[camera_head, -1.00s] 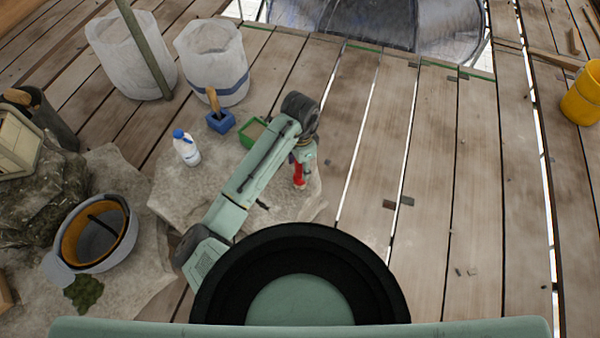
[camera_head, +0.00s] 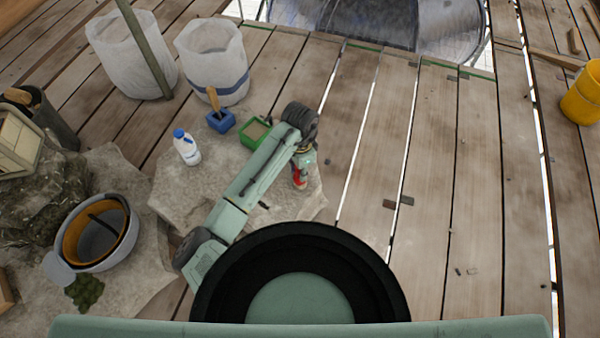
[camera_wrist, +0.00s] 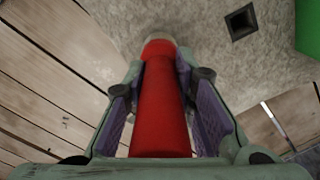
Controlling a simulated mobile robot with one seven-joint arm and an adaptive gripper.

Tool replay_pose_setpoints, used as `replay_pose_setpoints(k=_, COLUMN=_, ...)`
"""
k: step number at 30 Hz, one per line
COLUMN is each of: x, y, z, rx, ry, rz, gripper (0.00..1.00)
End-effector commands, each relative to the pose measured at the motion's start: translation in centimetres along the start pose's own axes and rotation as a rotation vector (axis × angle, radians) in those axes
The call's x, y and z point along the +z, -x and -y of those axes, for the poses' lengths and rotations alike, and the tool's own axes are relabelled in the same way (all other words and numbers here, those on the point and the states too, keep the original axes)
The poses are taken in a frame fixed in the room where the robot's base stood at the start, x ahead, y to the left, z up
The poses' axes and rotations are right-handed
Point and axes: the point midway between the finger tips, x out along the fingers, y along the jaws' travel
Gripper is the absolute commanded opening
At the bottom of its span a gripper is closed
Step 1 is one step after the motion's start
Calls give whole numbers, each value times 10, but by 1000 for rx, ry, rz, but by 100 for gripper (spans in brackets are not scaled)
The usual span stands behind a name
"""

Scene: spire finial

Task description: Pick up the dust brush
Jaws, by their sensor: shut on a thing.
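My gripper (camera_wrist: 162,115) is shut on a smooth red round handle (camera_wrist: 160,100), with a purple-padded finger on each side. I take this to be the dust brush, though no bristles show clearly. Its far end is pale (camera_wrist: 160,46) and points away from the wrist, over the grey stone slab. In the head view the red piece (camera_head: 299,178) shows just below my wrist, near the slab's right edge. I cannot tell whether its far end touches the slab.
On the slab (camera_head: 225,187) stand a white bottle with a blue cap (camera_head: 187,148), a blue block with a wooden handle (camera_head: 221,120) and a green tray (camera_head: 246,134). A bucket (camera_head: 95,232) stands at left. The planks at right are mostly clear.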

Motion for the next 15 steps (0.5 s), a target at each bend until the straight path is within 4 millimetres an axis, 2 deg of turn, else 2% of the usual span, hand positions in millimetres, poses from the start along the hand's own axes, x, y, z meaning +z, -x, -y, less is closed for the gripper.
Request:
replay_pose_setpoints(k=7, x=0, y=0, z=0, rx=-1, ry=0, rz=0, gripper=0)
replay_pose_setpoints(k=15, x=0, y=0, z=0, rx=-1, ry=0, rz=0, gripper=0)
